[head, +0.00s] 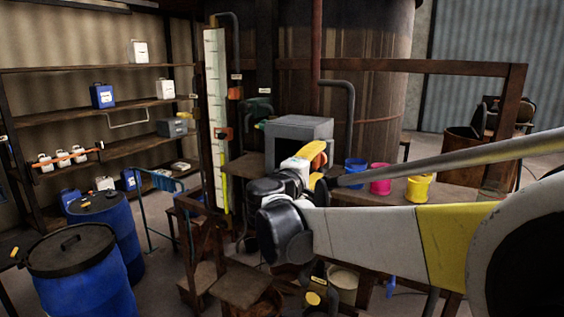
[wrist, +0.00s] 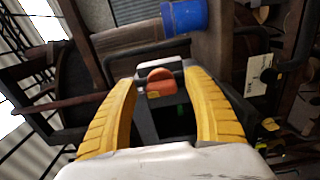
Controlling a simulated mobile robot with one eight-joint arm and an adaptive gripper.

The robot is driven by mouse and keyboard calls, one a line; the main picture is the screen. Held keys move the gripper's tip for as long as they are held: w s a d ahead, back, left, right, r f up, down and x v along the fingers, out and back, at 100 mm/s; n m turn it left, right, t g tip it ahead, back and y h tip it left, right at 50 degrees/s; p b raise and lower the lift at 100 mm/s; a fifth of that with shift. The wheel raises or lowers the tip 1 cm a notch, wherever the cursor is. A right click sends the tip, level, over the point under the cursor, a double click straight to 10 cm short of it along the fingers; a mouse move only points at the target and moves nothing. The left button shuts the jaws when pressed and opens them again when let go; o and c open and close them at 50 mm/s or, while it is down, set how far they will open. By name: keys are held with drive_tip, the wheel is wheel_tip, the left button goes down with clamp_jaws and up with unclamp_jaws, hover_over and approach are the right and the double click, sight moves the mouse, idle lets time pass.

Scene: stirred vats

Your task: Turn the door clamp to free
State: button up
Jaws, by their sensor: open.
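An orange-red handle (wrist: 161,80), which looks like the door clamp, sits by a pale bracket in the wrist view. My gripper (wrist: 162,84) is open, with one yellow finger on each side of the handle. I see gaps beside the handle and cannot tell whether either finger touches it. In the head view my gripper (head: 316,152) is in front of a grey box (head: 297,127) on the bench.
Blue (head: 355,170), pink (head: 381,180) and yellow (head: 418,188) buckets stand on the bench right of the box. A large vat (head: 345,60) and pipes are behind. Blue drums (head: 82,275) and shelves (head: 90,68) are at the left.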

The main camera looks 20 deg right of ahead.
drive_tip(key=v, duration=1.2)
drive_tip(key=shift+f, duration=0.1)
drive_tip(key=s+d+f+m+g+y+b, duration=0.1)
drive_tip(key=s+f+g+y+b, duration=0.3)
drive_tip(key=f, duration=0.9)
drive_tip(key=s+d+f+m+t+y+b, duration=0.15)
drive_tip(key=s+f+b, duration=0.35)
drive_tip(key=f+b, duration=0.55)
drive_tip(key=s+a+f+m+y+b, duration=0.2)
drive_tip(key=s+a+f+y+b, duration=0.2)
drive_tip(key=f, duration=0.9)
drive_tip(key=s+a+f+m+g+y+b, duration=0.1)
drive_tip(key=s+a+f+m+y+b, duration=0.2)
drive_tip(key=f, duration=0.9)
drive_tip(key=s+a+y+b, duration=0.1)
drive_tip(key=s+a+b, duration=0.2)
drive_tip(key=a+b, duration=0.1)
drive_tip(key=shift+s+a+f+y+b, duration=0.3)
drive_tip(key=shift+f+y+b, duration=0.05)
drive_tip(key=shift+b, duration=0.15)
